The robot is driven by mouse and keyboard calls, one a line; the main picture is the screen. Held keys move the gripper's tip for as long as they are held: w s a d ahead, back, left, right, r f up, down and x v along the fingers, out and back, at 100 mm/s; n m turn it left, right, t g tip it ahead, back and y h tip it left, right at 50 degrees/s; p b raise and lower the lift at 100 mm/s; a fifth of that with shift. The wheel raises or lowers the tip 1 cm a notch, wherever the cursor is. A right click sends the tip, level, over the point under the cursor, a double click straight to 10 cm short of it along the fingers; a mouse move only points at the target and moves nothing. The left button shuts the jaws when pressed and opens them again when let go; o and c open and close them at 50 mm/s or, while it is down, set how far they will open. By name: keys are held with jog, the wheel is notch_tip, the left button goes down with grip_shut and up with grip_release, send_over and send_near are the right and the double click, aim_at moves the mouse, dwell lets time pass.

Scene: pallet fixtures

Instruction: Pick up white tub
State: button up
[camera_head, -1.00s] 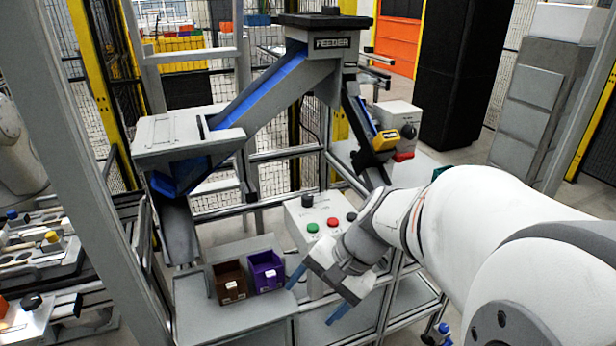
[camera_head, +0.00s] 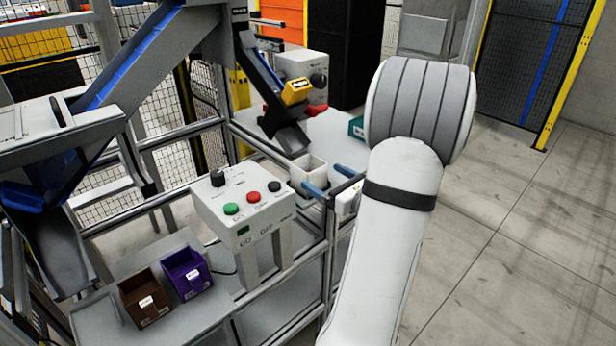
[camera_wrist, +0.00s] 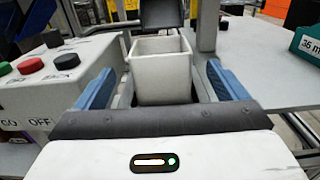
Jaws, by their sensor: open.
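The white tub (camera_head: 308,172) is a small open box standing upright on the grey shelf at the foot of the dark chute. In the wrist view the white tub (camera_wrist: 160,72) is in the middle, between and beyond my blue finger pads. My gripper (camera_head: 330,180) is open around the tub's near end, one blue finger on each side. In the wrist view my gripper (camera_wrist: 160,92) shows a clear gap between each finger and the tub. The tub looks empty, though its floor is hidden.
A control box (camera_head: 245,205) with green, red and black buttons stands left of the tub. A dark chute (camera_head: 285,125) ends just behind it. A teal bin (camera_head: 356,127) is at the right. Brown (camera_head: 146,297) and purple (camera_head: 186,272) bins stand on the lower shelf.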

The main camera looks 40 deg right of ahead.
aim_at(300, 163)
jog(key=w, duration=0.7)
jog(key=shift+a+f, duration=0.2)
jog(key=shift+a, duration=0.05)
jog(key=shift+s, duration=0.1)
jog(key=c, duration=1.1)
jog(key=shift+c, duration=0.2)
jog(key=shift+r, duration=0.1)
